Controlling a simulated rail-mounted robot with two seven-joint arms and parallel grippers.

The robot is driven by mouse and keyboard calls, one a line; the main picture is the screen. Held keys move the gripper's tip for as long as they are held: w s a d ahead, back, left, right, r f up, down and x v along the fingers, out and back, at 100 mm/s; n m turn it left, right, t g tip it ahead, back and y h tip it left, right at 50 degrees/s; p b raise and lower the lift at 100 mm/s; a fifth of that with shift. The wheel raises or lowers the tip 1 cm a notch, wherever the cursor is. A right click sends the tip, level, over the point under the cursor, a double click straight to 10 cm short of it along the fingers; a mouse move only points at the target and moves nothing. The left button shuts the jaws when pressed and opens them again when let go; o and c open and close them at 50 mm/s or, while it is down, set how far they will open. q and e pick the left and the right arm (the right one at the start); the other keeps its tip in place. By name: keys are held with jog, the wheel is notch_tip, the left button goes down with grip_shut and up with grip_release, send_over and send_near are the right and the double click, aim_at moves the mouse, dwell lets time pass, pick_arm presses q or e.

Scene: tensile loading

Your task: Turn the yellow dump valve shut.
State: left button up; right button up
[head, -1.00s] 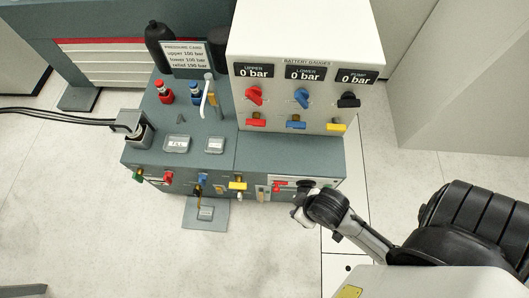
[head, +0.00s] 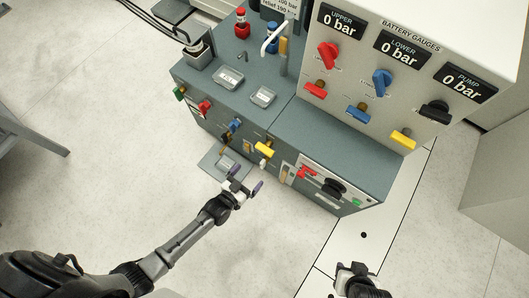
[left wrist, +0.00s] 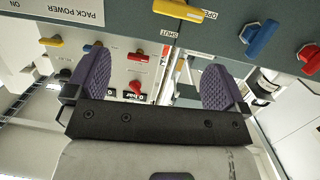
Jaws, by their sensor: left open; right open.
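The yellow dump valve (head: 264,150) is a bar handle on the front face of the grey bench. In the left wrist view its bar (left wrist: 177,9) is at the top edge, partly cut off, lying toward the "OPEN" label, with "SHUT" beside it. My left gripper (head: 248,180) is open and empty, just in front of the bench and below the valve, apart from it. Its purple fingers (left wrist: 157,80) are spread in the wrist view. My right gripper (head: 357,268) is open at the bottom edge, over the floor, away from the bench.
Blue (head: 235,125) and red (head: 205,106) handles sit left of the valve on the front face. A panel with a red lever and black knob (head: 334,188) is to its right. Another yellow handle (head: 403,140) is on the gauge box. Floor before the bench is clear.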

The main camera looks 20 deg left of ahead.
aim_at(264, 149)
pick_arm(q)
jog(key=shift+w+d+f+t+y+b, duration=0.15)
jog(key=shift+w+f+t+b, duration=0.3)
jog(key=shift+w+b, duration=1.25)
jog(key=shift+w+d+f+t+y+b, duration=0.1)
jog(key=shift+w+d+f+t+b, duration=0.3)
jog(key=shift+w, duration=2.45)
jog(key=shift+w+f+t+y+b, duration=0.1)
jog(key=shift+w+f+t+b, duration=0.15)
jog(key=shift+w+f+b, duration=1.4)
jog(key=shift+w+r+p, duration=0.5)
jog(key=shift+w+r, duration=0.1)
jog(key=shift+r, duration=0.35)
jog(key=shift+c, duration=0.5)
jog(key=c, duration=0.6)
jog(key=shift+c, duration=0.2)
